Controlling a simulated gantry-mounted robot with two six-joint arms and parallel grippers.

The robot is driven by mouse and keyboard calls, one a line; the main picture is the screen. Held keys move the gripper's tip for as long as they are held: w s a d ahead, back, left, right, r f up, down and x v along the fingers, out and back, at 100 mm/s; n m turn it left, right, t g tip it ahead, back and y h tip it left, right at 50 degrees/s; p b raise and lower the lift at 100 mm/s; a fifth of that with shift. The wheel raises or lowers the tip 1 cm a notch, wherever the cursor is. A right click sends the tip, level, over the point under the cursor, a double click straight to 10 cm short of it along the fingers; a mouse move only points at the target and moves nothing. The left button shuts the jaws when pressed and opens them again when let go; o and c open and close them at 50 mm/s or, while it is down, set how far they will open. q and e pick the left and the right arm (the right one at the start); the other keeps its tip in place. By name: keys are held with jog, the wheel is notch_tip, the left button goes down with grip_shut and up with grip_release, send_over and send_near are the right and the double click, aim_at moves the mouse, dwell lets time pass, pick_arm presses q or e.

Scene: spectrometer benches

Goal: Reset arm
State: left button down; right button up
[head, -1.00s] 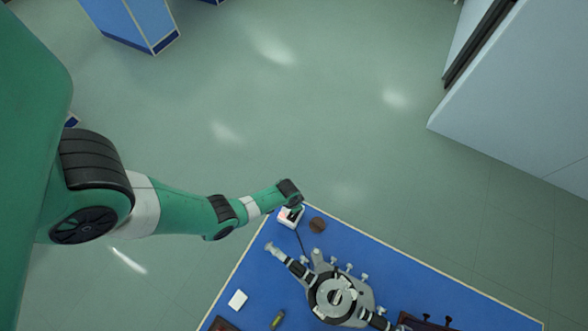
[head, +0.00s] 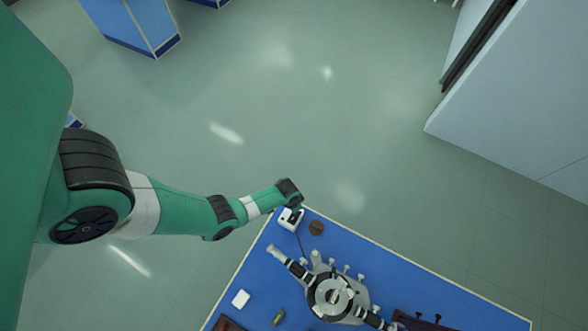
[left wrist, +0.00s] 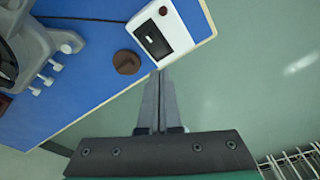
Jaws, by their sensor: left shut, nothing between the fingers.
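My left arm reaches in from the left in the head view. In the left wrist view my left gripper (left wrist: 160,76) is shut and empty. Its fingertips appear at the edge of the white box (left wrist: 160,30); I cannot tell whether they touch it. The box has a black switch panel (left wrist: 153,39) and a small red spot (left wrist: 163,11). My right gripper is not in view.
The blue bench (head: 262,262) carries a grey spectrometer (head: 335,297), a brown round piece (head: 316,228), a white block (head: 240,298) and a small dark green cylinder (head: 278,317). A pale cabinet (head: 520,110) stands upper right. Open floor (head: 300,110) lies between.

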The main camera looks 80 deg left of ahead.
pick_arm(q)
jog(key=shift+r, duration=0.6)
